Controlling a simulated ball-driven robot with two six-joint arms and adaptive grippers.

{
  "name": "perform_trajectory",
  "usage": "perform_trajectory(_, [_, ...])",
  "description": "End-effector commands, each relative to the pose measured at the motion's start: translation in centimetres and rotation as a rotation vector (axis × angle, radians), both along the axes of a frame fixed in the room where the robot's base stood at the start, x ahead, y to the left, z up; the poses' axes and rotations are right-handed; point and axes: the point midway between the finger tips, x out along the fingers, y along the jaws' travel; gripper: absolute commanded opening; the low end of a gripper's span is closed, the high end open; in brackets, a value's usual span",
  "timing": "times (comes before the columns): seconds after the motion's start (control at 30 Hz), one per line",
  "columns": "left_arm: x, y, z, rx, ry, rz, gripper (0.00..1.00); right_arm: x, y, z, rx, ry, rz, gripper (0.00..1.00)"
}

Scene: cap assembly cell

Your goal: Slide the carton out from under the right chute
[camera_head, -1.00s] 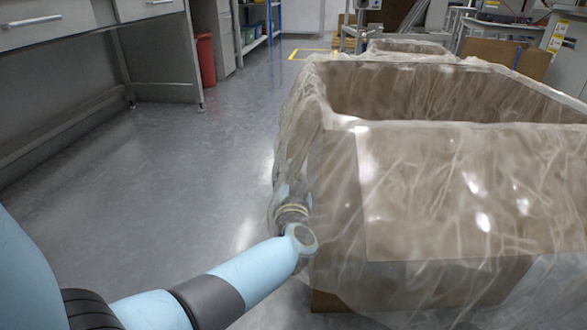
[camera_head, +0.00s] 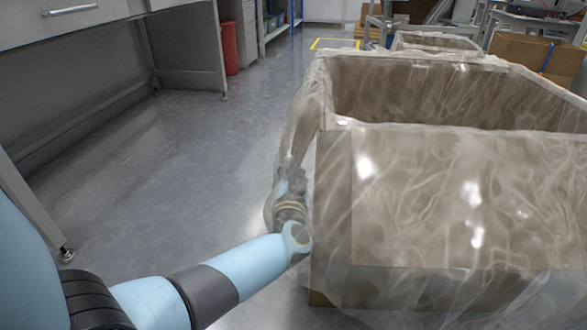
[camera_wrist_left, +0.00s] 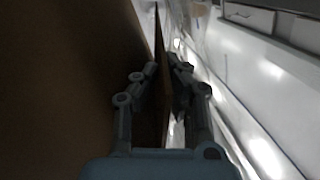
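The large brown carton (camera_head: 335,200), draped with a clear plastic liner (camera_head: 440,190), stands open-topped at the right of the head view. My left arm reaches its near left corner, and the left gripper (camera_head: 290,190) shows blurred through the liner there. In the left wrist view the left gripper (camera_wrist_left: 168,72) has its fingers on both sides of a thin upright carton wall (camera_wrist_left: 159,50), closed on it. The fingertips are hard to make out. The right gripper is not in view. I cannot make out the right chute.
A second lined carton (camera_head: 435,42) stands behind the first. Grey workbenches (camera_head: 100,50) line the left, with a red bin (camera_head: 229,48) beyond. The floor (camera_head: 190,150) between benches and carton is clear.

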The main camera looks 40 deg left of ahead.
Motion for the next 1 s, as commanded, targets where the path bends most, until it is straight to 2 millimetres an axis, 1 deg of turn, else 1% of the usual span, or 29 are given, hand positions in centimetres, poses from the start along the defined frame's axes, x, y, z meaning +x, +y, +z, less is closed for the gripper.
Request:
perform_trajectory(0.03, [-0.5, 0.4, -0.4, 0.003, 0.007, 0.01, 0.0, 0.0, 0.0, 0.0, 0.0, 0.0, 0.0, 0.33])
perform_trajectory(0.07, [-0.5, 0.4, -0.4, 0.003, 0.007, 0.01, 0.0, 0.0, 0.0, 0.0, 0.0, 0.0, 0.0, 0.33])
perform_trajectory(0.1, [-0.5, 0.4, -0.4, 0.003, 0.006, 0.011, 0.09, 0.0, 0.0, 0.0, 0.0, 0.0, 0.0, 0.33])
perform_trajectory(0.27, [-0.4, 0.3, -0.3, 0.002, 0.004, 0.008, 0.3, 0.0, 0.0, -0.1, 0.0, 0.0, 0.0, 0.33])
perform_trajectory(0.3, [-0.4, 0.2, -0.3, 0.002, 0.003, 0.008, 0.33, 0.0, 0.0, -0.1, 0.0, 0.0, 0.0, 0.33])
perform_trajectory(0.53, [-0.2, 0.1, -0.1, 0.002, 0.001, 0.005, 0.33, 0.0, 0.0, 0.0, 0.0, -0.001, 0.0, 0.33])
perform_trajectory(0.67, [-0.9, -0.4, -0.2, 0.001, 0.001, 0.004, 0.33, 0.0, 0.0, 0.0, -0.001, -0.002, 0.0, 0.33])
perform_trajectory(0.77, [-2.1, -1.3, -0.2, -0.001, 0.002, 0.006, 0.33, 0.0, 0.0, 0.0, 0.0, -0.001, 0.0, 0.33])
perform_trajectory(1.0, [-6.4, -4.2, -0.2, -0.001, 0.003, 0.008, 0.33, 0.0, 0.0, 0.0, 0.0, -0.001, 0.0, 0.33])
